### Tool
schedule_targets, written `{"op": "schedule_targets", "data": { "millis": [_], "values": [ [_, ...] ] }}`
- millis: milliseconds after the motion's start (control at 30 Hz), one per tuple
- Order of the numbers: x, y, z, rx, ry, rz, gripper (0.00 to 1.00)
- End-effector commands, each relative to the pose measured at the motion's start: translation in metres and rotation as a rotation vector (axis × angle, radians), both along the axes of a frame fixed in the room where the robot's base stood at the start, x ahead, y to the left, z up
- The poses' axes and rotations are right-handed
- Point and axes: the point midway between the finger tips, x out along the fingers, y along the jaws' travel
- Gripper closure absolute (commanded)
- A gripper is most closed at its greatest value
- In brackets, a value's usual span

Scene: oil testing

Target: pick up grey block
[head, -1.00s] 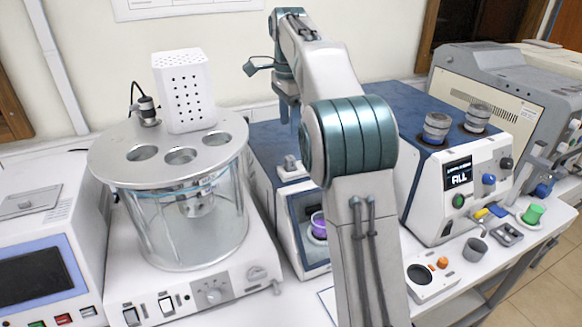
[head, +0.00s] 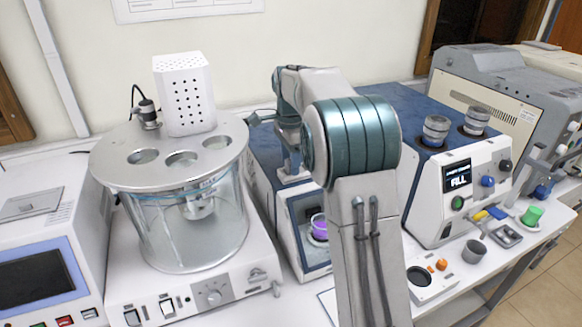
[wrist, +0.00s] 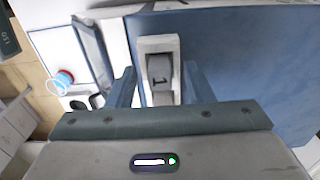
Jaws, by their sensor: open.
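The grey block (wrist: 160,70) shows in the wrist view, seated in a pale raised holder (wrist: 158,43) on a blue machine top. My gripper (wrist: 158,76) is open, with one finger on each side of the block and holder. I cannot tell whether either finger touches them. In the head view my gripper (head: 291,157) is low over the blue top, just above the pale holder (head: 293,177). There the fingers and wrist mostly hide the block.
A glass bath with a metal lid (head: 170,150) and a white perforated box (head: 184,95) stands to the left. A machine with a screen and two metal cylinders (head: 436,130) stands to the right. A purple-rimmed cup (head: 319,228) sits in the opening below the blue top.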

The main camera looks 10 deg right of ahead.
Motion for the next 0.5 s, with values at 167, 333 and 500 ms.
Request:
{"op": "schedule_targets", "data": {
  "millis": [167, 333, 500],
  "values": [
    [0.0001, 0.0001, -0.0002, 0.000, 0.000, 0.000, 0.64],
    [0.0001, 0.0002, -0.0001, 0.000, 0.000, 0.000, 1.00],
    [0.0001, 0.0002, 0.0001, 0.000, 0.000, 0.000, 1.00]
  ]
}}
